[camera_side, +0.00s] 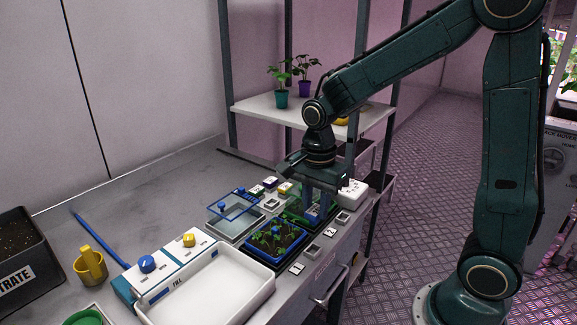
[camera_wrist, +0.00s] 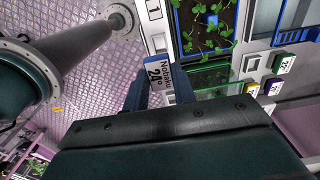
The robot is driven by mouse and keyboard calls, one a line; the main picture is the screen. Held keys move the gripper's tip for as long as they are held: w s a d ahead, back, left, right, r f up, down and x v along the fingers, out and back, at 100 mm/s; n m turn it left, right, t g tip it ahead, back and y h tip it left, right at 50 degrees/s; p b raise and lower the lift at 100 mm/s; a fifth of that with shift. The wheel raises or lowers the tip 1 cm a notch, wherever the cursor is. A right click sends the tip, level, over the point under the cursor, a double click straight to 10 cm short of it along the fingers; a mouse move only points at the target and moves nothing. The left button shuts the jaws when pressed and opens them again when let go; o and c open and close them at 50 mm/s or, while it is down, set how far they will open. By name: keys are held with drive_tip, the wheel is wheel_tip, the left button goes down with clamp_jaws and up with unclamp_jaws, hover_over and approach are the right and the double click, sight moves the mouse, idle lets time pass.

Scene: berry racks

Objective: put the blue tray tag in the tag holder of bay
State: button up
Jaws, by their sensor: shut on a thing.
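My gripper (camera_wrist: 153,93) is shut on the blue tray tag (camera_wrist: 156,72), whose pale face carries dark print with "24°". In the wrist view the tag lies between the two dark fingers, close to a grey tag holder (camera_wrist: 160,43) on the bay edge; I cannot tell if they touch. In the side view my gripper (camera_side: 317,212) points down at the bench's right part, beside the blue seedling tray (camera_side: 252,262); the fingers hide most of the tag there. Grey tag holders (camera_side: 313,251) and white number plates (camera_side: 297,269) line the front edge.
Purple, yellow and green-marked tags (camera_side: 285,187) lie behind my gripper. A clear blue-edged lid (camera_side: 233,206) sits over a shallow basin. A white outlet box (camera_side: 353,192) is right of my gripper. A large white tray (camera_side: 205,290) fills the front left.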

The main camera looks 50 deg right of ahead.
drive_tip(key=shift+f, duration=4.6)
drive_tip(key=o, duration=1)
drive_tip(key=shift+r, duration=0.1)
drive_tip(key=shift+r, duration=5.9)
